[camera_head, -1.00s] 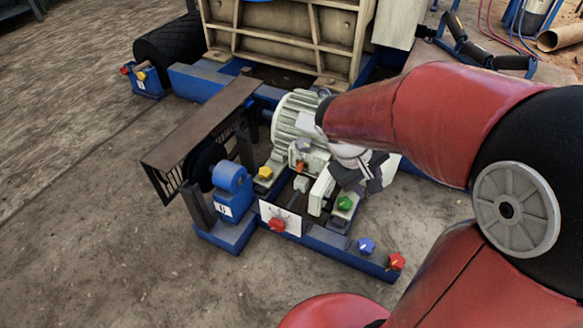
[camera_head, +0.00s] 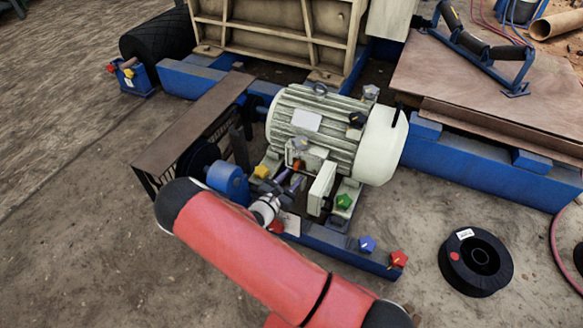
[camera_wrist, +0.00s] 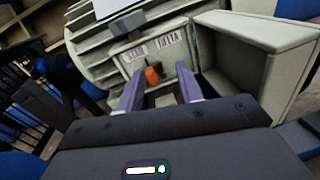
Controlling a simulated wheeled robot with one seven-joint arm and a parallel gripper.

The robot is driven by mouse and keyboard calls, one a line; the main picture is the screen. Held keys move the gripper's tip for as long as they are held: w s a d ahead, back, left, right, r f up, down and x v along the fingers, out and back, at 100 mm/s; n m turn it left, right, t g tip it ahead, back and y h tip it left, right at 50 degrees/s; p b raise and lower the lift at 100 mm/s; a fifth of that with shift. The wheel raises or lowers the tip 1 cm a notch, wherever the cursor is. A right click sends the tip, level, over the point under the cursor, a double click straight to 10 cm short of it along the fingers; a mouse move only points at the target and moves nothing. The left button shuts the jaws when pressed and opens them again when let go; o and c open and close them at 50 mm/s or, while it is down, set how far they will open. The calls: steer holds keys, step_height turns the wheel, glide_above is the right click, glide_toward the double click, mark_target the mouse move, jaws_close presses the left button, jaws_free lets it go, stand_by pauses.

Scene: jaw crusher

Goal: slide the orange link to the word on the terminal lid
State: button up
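The small orange link (camera_wrist: 151,75) stands in the open terminal box (camera_wrist: 146,50) on the motor's side; it also shows in the head view (camera_head: 297,165). Two white labels, left (camera_wrist: 133,58) and right (camera_wrist: 167,40), sit above it; their words are too blurred to read surely. The link is below and between them. The terminal lid (camera_wrist: 265,75) is swung open to the right; I cannot read any word on it. My gripper (camera_wrist: 160,88) is open and empty, pointing at the box. Its purple fingers are either side of the link in the picture, apparently short of it.
The ribbed motor (camera_head: 330,130) rises behind the box. Yellow (camera_head: 261,172), green (camera_head: 344,202), blue (camera_head: 367,244) and red (camera_head: 398,258) knobs stand around it on the blue frame. A belt guard (camera_head: 195,125) is at left. A black spool (camera_head: 475,262) lies on the floor at right.

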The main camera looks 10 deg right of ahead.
mark_target(296, 167)
steer(key=w+d+f+n, duration=0.1)
steer(key=w, duration=0.1)
steer(key=w+d+f+n+t+y, duration=0.1)
steer(key=w, duration=0.1)
steer(key=w+f+n+t, duration=0.1)
steer(key=w, duration=0.2)
steer(key=shift+d+f+y, duration=0.1)
steer(key=shift+d+y, duration=0.2)
steer(key=shift+d, duration=0.1)
steer(key=shift+c, duration=0.3)
jaws_close()
